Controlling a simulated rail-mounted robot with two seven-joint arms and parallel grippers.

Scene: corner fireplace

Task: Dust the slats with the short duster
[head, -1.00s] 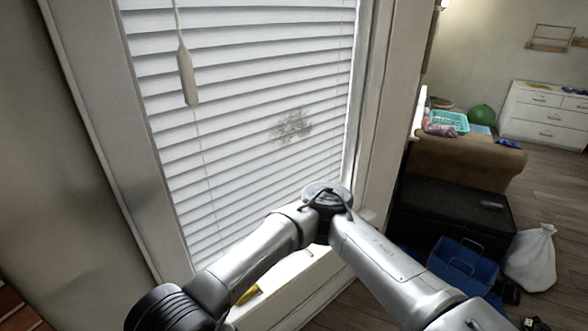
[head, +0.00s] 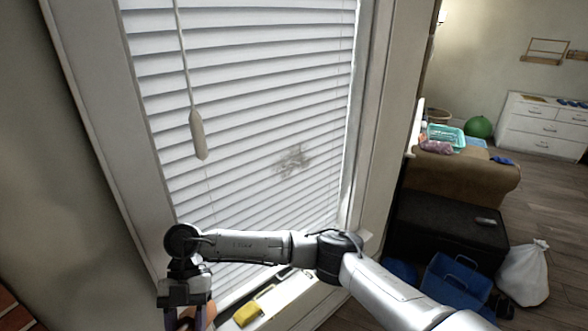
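White window blind slats (head: 270,110) fill the left middle of the head view. A grey dusty patch (head: 292,160) marks the slats right of centre. My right arm comes in from the right and crosses low in front of the blind. My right gripper (head: 187,318) points down at the bottom left, well below the patch, its tips near the picture's lower edge. A tan-orange thing (head: 207,314) shows beside its fingers; I cannot tell whether it is held. A yellow block-like thing (head: 247,313) lies on the sill. I cannot make out the short duster. My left gripper is out of view.
A pull on a cord (head: 198,135) hangs before the slats. The window frame (head: 385,130) stands right of the blind. Farther right are a black chest (head: 445,220), a blue container (head: 458,280) and a white bag (head: 523,275). Open floor lies beyond.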

